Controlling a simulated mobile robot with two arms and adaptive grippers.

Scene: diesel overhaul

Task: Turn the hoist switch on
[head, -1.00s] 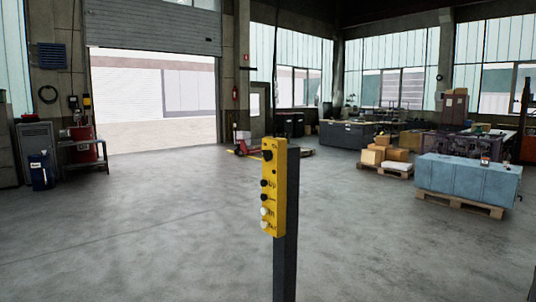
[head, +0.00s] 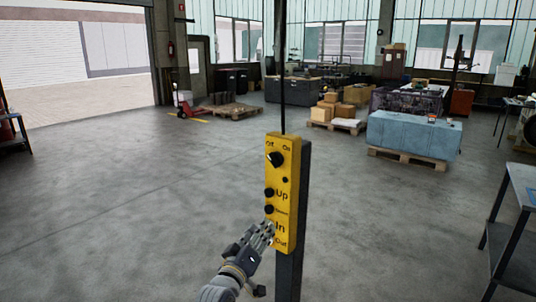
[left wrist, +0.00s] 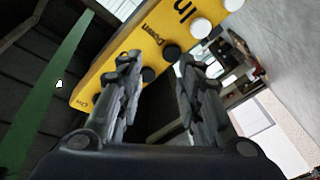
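The yellow hoist control box (head: 284,195) is fixed on a dark upright post (head: 292,262). The hoist switch (head: 277,159) is a black rotary knob at its top, between the "Off" and "On" marks; its exact setting is too small to tell. My left gripper (head: 267,232) is in front of the box's lower part, by the "In" and "Out" labels, below the knob. In the left wrist view the open, empty fingers (left wrist: 159,62) point at the yellow box (left wrist: 150,38), and the left finger covers part of its face. My right gripper is not in view.
Black buttons (head: 269,192) sit below the knob. A thin dark cable or rod (head: 283,70) rises above the box. A grey workbench (head: 520,215) stands at the right. A blue block on a pallet (head: 414,135) stands farther back. The floor to the left is clear.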

